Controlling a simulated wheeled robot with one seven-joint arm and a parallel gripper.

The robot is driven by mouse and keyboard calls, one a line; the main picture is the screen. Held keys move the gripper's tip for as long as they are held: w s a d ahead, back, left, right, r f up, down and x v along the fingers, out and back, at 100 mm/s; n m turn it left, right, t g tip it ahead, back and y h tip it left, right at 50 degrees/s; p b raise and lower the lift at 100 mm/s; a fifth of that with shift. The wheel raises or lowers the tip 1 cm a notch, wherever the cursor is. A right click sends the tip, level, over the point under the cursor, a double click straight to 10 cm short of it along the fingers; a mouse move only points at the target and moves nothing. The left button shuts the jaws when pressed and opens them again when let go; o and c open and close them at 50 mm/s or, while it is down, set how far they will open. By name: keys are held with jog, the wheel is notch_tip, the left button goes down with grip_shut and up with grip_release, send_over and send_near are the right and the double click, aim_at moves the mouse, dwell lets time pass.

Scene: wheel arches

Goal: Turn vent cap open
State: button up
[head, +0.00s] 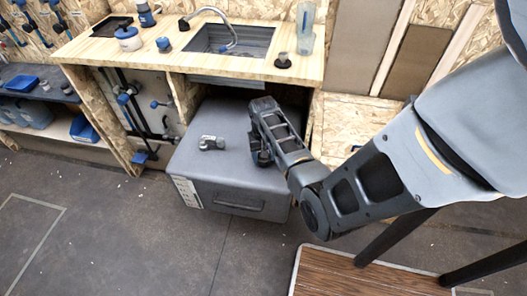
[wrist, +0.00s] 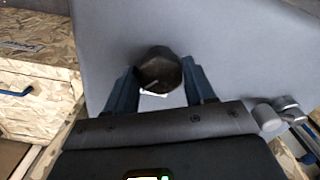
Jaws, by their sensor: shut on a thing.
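A dark, faceted round knob, apparently the vent cap (wrist: 160,70), stands on top of the grey tank (head: 205,175) under the counter. In the wrist view my gripper (wrist: 161,78) has one blue-grey finger on each side of it and is shut on it. How far the cap is turned cannot be told.
A grey fitting (head: 211,143) sits on the tank top to the left, and also shows at right in the wrist view (wrist: 280,112). The wooden counter (head: 180,63) with a sink (head: 232,40) overhangs behind. Floor at left front is clear.

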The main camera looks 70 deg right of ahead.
jog(key=m+p, duration=0.2)
jog(key=m, duration=0.3)
jog(key=shift+w+r+m, duration=0.1)
jog(key=shift+r+m, duration=0.05)
jog(key=shift+m, duration=0.15)
jog(key=shift+m+p, duration=0.5)
jog(key=shift+m, duration=1.6)
jog(key=o, duration=1.1)
jog(key=shift+c, duration=0.2)
jog(key=shift+r, duration=3.8)
